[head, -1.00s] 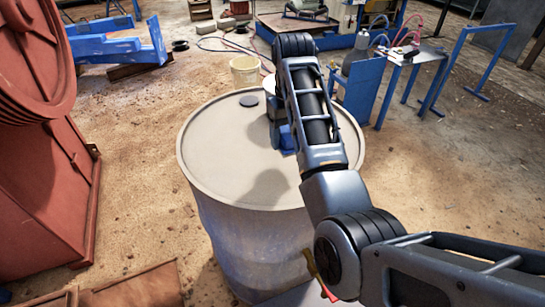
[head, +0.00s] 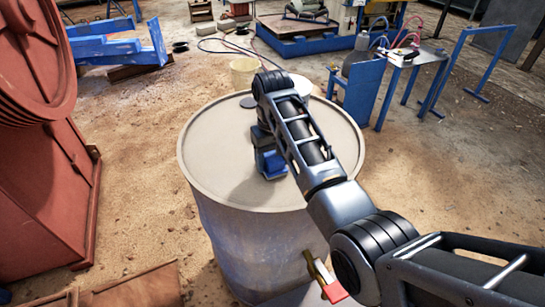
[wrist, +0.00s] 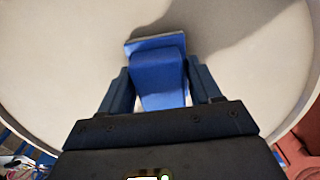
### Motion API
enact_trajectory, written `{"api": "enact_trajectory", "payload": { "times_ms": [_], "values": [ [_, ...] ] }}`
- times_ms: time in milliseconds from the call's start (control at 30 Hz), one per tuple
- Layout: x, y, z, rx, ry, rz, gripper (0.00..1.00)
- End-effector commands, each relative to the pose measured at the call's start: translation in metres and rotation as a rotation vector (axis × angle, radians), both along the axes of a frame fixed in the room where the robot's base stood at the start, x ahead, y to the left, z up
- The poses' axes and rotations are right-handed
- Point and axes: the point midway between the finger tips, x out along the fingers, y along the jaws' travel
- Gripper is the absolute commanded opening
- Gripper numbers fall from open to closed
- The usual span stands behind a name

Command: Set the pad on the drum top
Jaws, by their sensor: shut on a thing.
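The drum (head: 225,175) stands upright in the middle of the head view, with a pale round top and a raised rim. My gripper (head: 268,160) is over the middle of the drum top and points down. It is shut on the blue pad (head: 273,168), which is partly hidden by the gripper. In the wrist view the pad (wrist: 158,82) sits between the two dark fingers over the pale drum top (wrist: 60,60). The pad is low over the surface; I cannot tell whether it touches.
A yellowish bucket (head: 243,72) stands behind the drum. A red machine (head: 40,170) is at the left. A blue-legged table (head: 415,55) stands back right. Sandy floor lies between.

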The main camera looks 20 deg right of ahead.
Motion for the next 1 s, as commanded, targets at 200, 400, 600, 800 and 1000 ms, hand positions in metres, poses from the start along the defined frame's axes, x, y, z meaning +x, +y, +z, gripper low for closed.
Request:
{"api": "enact_trajectory", "payload": {
  "times_ms": [200,400,600,800,1000],
  "values": [
    [0.0002,0.0,-0.0013,0.0,-0.001,0.0,0.39],
    [0.0001,0.0,-0.005,0.0,0.0,0.0,0.39],
    [0.0002,0.0,-0.0042,0.0,-0.001,0.0,0.83],
    [0.0002,0.0,-0.0041,0.0,-0.001,0.0,0.89],
    [0.0013,0.0,0.0015,0.0,-0.002,0.0,0.89]
  ]
}}
